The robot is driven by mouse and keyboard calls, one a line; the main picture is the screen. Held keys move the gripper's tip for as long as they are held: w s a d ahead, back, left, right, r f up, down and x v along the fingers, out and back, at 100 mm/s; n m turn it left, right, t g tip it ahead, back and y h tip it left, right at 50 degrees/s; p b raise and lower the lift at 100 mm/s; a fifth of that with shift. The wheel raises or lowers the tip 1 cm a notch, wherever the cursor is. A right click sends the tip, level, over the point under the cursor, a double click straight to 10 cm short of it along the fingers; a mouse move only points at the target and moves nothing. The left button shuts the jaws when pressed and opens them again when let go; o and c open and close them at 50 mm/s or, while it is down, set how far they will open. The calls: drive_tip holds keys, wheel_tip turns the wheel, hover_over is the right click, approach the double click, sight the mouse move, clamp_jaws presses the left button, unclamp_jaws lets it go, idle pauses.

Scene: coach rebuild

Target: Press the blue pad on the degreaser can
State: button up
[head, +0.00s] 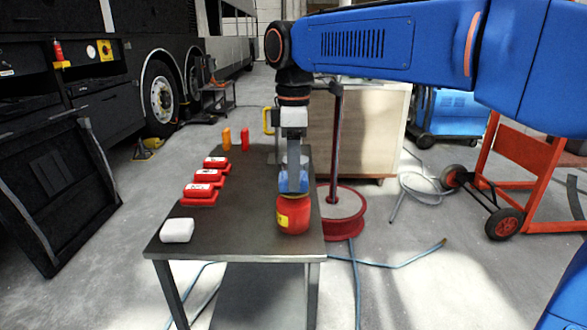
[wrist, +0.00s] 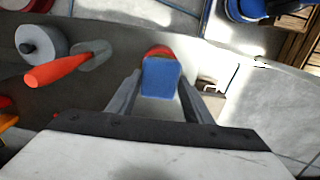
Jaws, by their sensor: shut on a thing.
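The degreaser can (head: 293,216) is red with a yellow label and stands upright near the right edge of the dark table. My gripper (head: 293,188) points down right above it, shut on the blue pad (head: 282,183). In the wrist view the blue pad (wrist: 160,78) sits between my two fingers (wrist: 160,90). A red rim of the can (wrist: 159,51) shows just beyond the pad. The pad is at the can's top; whether it touches is hard to tell. The rest of the can is hidden under the pad in the wrist view.
An orange-handled tool (wrist: 55,72) and a grey roll (wrist: 42,44) lie left of the can in the wrist view.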

idle(0.6)
drive_tip(key=shift+r, duration=3.5)
